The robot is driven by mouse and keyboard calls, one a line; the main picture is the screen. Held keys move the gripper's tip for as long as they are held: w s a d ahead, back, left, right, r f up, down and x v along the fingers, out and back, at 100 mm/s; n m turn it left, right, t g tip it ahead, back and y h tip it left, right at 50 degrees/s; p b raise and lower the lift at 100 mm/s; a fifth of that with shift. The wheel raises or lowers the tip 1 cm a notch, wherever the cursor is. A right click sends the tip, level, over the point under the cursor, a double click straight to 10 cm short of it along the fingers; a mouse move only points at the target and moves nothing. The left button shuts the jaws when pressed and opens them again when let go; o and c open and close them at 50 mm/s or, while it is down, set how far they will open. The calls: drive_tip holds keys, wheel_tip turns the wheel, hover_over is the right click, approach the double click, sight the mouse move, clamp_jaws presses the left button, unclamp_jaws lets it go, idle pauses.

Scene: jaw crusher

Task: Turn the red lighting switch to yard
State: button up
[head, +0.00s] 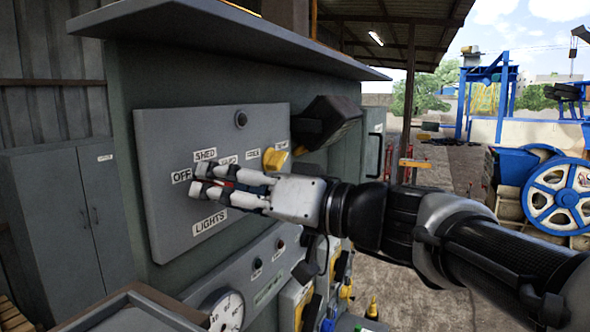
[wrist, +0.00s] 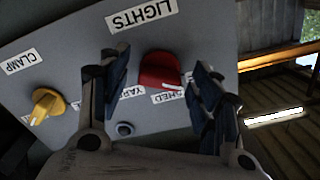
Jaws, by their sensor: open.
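The OFF label (head: 181,176) shows left of the fingers.
A yellow knob (wrist: 46,105) with a CLAMP label is beside the switch; it also shows in the head view (head: 275,158). A dark lamp-like housing (head: 328,121) juts out at the panel's upper right. A canopy (head: 220,35) overhangs the panel. A gauge (head: 226,312) is below.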

drive_tip(key=shift+w+a, duration=0.1)
drive_tip(key=shift+a, duration=0.1)
drive_tip(key=shift+d, duration=0.1)
drive_tip(key=shift+c, duration=0.2)
drive_tip(key=shift+c, duration=0.7)
drive_tip(key=c, duration=0.9)
